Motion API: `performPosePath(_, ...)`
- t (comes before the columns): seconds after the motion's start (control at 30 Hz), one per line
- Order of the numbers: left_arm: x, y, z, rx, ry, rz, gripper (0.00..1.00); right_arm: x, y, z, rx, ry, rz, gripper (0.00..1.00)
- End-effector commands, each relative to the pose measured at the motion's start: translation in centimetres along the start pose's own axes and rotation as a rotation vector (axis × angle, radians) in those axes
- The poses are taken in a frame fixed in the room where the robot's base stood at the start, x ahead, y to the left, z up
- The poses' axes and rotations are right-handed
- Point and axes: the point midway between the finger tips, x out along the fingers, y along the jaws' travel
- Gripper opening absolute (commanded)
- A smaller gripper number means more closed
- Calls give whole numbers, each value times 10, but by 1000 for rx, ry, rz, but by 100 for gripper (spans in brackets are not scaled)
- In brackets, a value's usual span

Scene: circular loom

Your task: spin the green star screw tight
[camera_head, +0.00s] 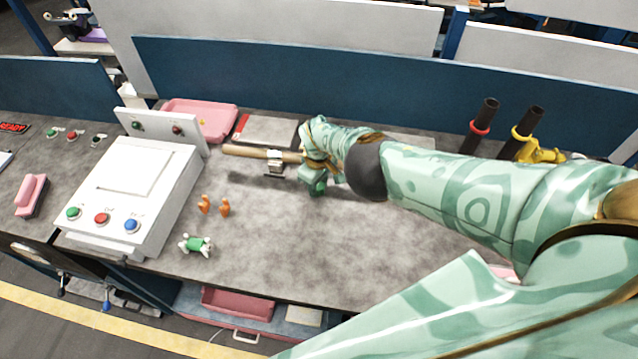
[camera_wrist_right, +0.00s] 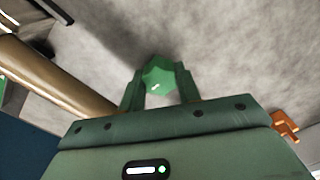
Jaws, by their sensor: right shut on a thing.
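The green star screw (camera_wrist_right: 158,78) sits between the two fingertips of my right gripper (camera_wrist_right: 158,88) in the right wrist view. The gripper is shut on it. In the head view my right gripper (camera_head: 314,178) reaches down beside a tan wooden rod (camera_head: 250,152), and a bit of green (camera_head: 319,187) shows at its fingers. Whether the screw is seated in a hole cannot be told, as the hand covers it. My left gripper is in neither view.
A white control box (camera_head: 135,190) with coloured buttons stands at the left. Small orange parts (camera_head: 214,206) and a green and white piece (camera_head: 197,244) lie on the grey bench. A pink tray (camera_head: 200,118) is behind. Two dark upright tubes (camera_head: 484,117) stand at the right. The front middle is clear.

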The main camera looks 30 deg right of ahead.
Motion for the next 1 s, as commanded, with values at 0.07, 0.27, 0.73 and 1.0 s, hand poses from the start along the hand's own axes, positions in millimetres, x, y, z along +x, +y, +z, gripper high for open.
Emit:
performPosePath(0.07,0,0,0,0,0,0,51,1,-1,0,14,-1,-2,50)
performPosePath(0.27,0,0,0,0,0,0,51,0,0,0,11,-1,-1,55)
performPosePath(0.73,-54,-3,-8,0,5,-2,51,-57,0,0,9,0,0,55)
performPosePath(1.0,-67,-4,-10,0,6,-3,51,-71,0,0,9,-1,0,55)
